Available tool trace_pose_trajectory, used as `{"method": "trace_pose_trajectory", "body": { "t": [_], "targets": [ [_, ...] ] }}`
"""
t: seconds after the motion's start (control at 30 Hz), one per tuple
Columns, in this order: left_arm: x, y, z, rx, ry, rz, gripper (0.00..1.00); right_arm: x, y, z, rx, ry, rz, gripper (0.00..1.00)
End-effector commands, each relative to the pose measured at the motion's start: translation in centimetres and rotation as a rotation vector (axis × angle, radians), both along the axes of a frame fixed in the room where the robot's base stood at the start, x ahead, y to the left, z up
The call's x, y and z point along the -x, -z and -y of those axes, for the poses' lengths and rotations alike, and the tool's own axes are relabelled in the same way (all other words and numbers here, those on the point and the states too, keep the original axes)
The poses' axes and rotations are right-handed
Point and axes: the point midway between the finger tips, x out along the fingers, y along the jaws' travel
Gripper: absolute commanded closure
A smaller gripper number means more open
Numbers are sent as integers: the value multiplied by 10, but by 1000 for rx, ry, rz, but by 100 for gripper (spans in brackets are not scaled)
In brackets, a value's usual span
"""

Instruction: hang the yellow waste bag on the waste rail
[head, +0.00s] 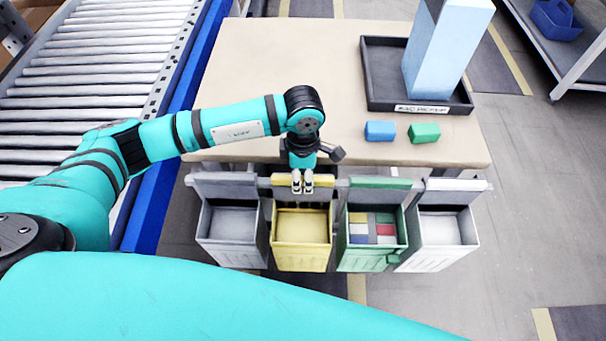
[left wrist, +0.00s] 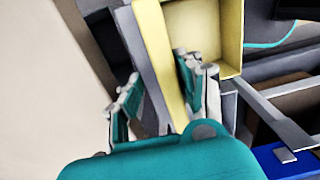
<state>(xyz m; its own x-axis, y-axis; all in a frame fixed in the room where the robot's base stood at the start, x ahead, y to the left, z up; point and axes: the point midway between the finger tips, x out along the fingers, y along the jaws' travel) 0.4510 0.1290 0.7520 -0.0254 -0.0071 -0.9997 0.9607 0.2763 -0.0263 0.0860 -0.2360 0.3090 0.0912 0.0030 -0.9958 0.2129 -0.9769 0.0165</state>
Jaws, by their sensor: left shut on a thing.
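The yellow waste bag (head: 301,226) is an open box-like bag, upright in the row of bags at the table's front edge. My left gripper (head: 302,184) points down at its top back edge and is shut on it. In the left wrist view the yellow bag (left wrist: 208,35) has its edge between the fingers (left wrist: 160,92). The waste rail (head: 340,184) runs along the table front behind the bags. The gripper and the bag's top edge hide the rail here, so I cannot tell whether the bag rests on it. My right gripper is not in view.
A grey bag (head: 230,222) hangs left of the yellow one. A green bag (head: 352,258) with coloured blocks and a white bag (head: 440,235) hang to the right. Blue (head: 380,131) and green (head: 424,133) blocks lie on the table by a black tray (head: 385,75).

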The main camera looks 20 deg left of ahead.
Motion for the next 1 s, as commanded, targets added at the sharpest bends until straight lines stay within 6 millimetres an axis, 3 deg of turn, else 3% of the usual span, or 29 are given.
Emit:
{"method": "trace_pose_trajectory", "body": {
  "t": [0.2, 0.23, 0.43, 0.77, 1.0],
  "targets": [
    [0, 0, 0, 1, 0, 1, 96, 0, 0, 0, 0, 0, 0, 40],
    [0, 0, 0, 1, 0, 1, 62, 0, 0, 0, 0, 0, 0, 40],
    [0, 0, 0, 1, 0, 1, 36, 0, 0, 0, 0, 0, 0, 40],
    [-1, -4, 0, 0, 0, 2, 36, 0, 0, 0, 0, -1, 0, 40],
    [-3, -45, 0, 1, 1, 7, 36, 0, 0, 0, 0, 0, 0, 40]
  ]
}}
